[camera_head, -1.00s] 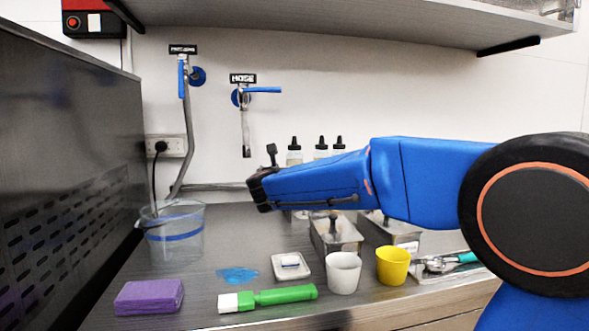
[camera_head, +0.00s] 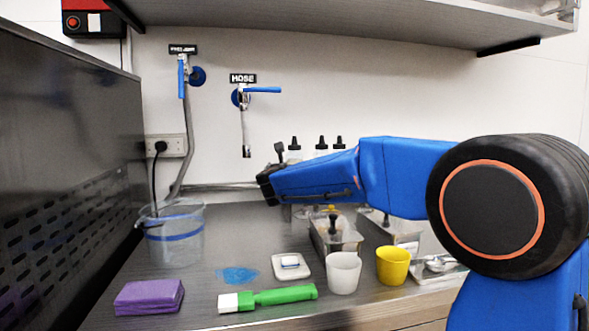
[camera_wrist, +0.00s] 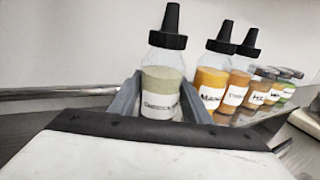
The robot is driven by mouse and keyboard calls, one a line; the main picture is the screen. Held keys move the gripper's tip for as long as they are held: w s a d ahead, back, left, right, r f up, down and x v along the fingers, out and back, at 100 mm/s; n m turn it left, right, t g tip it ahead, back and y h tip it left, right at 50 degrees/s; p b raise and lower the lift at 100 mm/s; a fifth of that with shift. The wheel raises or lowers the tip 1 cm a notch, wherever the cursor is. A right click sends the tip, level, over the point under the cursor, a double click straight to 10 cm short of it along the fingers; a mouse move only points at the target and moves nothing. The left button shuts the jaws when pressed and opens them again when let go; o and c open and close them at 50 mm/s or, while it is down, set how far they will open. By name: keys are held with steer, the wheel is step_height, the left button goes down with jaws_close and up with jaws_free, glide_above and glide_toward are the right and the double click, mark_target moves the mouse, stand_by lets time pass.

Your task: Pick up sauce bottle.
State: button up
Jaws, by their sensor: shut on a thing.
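A sauce bottle (camera_wrist: 163,85) with a black nozzle cap, pale green sauce and a white label stands between the two grey fingers of my gripper (camera_wrist: 159,95) in the wrist view. My gripper is shut on it. The bottle looks upright; whether its base touches the surface is hidden. In the head view, its black cap and clear top (camera_head: 294,150) show above my blue arm, which hides the lower part. The fingers are hidden there.
Two more capped bottles (camera_wrist: 212,85) (camera_head: 321,147) stand close on the right, with several small jars (camera_wrist: 262,88) beyond. A metal tray (camera_head: 350,246), white cup (camera_head: 343,273) and yellow cup (camera_head: 392,266) stand nearer. A pipe (camera_wrist: 60,93) runs along the wall.

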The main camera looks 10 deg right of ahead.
mark_target(294, 137)
step_height(294, 137, up, 10)
stand_by(0.6)
steer(key=o, duration=0.4)
steer(key=c, duration=0.4)
steer(key=shift+r, duration=4)
steer(key=shift+s, duration=0.15)
